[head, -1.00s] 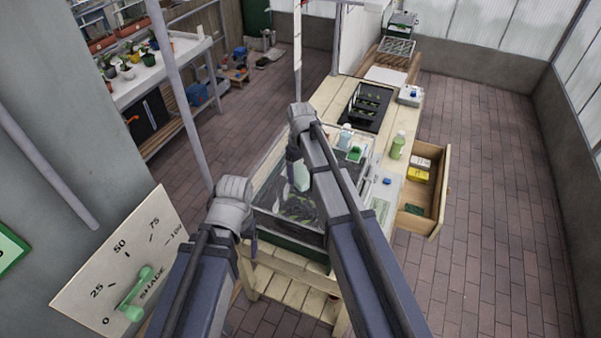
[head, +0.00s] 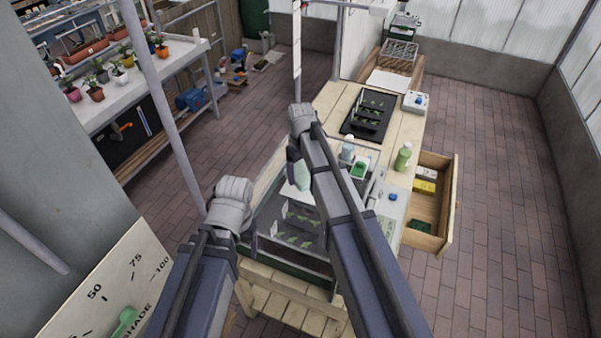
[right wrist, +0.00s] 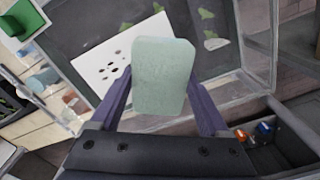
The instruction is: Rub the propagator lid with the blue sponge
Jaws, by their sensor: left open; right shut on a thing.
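The propagator (head: 290,265) stands on the near end of the wooden bench, a dark tray under a clear lid (head: 262,212). Seedlings and a white label show through the lid. My right gripper (head: 292,160) is shut on a pale blue-green sponge (right wrist: 164,78), held over the propagator; the sponge also shows in the head view (head: 302,176). I cannot tell whether the sponge touches the lid. My left gripper (head: 250,235) is open at the propagator's left side, mostly hidden behind its wrist.
An open drawer (head: 437,205) juts from the bench's right side. A green bottle (head: 403,157) and a black seedling tray (head: 367,114) stand on the bench. A shade dial panel (head: 100,290) is at lower left, beside a pole (head: 160,95). The brick floor at right is clear.

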